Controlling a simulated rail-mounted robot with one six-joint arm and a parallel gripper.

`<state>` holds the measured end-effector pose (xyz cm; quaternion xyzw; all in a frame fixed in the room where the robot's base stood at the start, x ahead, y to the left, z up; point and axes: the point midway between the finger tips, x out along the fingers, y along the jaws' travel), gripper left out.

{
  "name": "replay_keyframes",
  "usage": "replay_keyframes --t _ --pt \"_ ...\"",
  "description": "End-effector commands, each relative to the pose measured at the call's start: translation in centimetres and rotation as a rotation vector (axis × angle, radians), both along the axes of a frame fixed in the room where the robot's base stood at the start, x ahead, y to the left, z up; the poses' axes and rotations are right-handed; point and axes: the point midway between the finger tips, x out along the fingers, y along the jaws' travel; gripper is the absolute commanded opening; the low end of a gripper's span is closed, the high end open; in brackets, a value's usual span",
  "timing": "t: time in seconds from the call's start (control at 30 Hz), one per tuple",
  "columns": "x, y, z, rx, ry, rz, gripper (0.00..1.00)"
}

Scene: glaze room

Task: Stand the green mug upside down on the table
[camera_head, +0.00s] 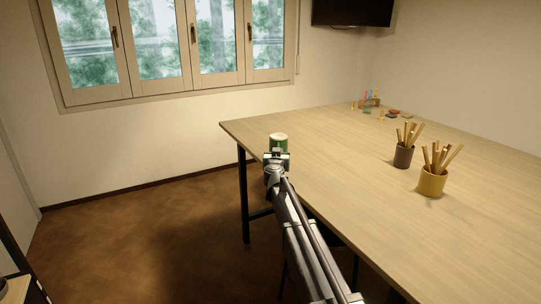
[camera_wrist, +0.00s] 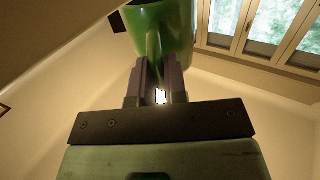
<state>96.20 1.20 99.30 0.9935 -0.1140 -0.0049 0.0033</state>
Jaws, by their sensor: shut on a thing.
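The green mug (camera_head: 279,144) is at the far end of my arm, over the left part of the table (camera_head: 330,160). A pale round face shows on its upper side; I cannot tell whether this is its mouth or its base. In the wrist view the mug (camera_wrist: 170,22) fills the top middle, with its handle (camera_wrist: 153,48) pointing at my gripper. My gripper (camera_wrist: 160,68) is shut on the handle, one finger on each side. My gripper also shows in the head view (camera_head: 277,158), just on the near side of the mug. Any gap between mug and table is hidden.
A dark cup (camera_head: 403,156) and an ochre cup (camera_head: 432,184), both holding several wooden sticks, stand on the right part of the table. Small coloured items (camera_head: 370,98) sit at its far end. The table around the mug is bare, and its left edge is close.

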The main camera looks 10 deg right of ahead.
Motion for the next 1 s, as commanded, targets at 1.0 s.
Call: replay_keyframes --t 1.0 --pt "0.0 0.0 -2.5 0.000 0.000 0.004 0.00"
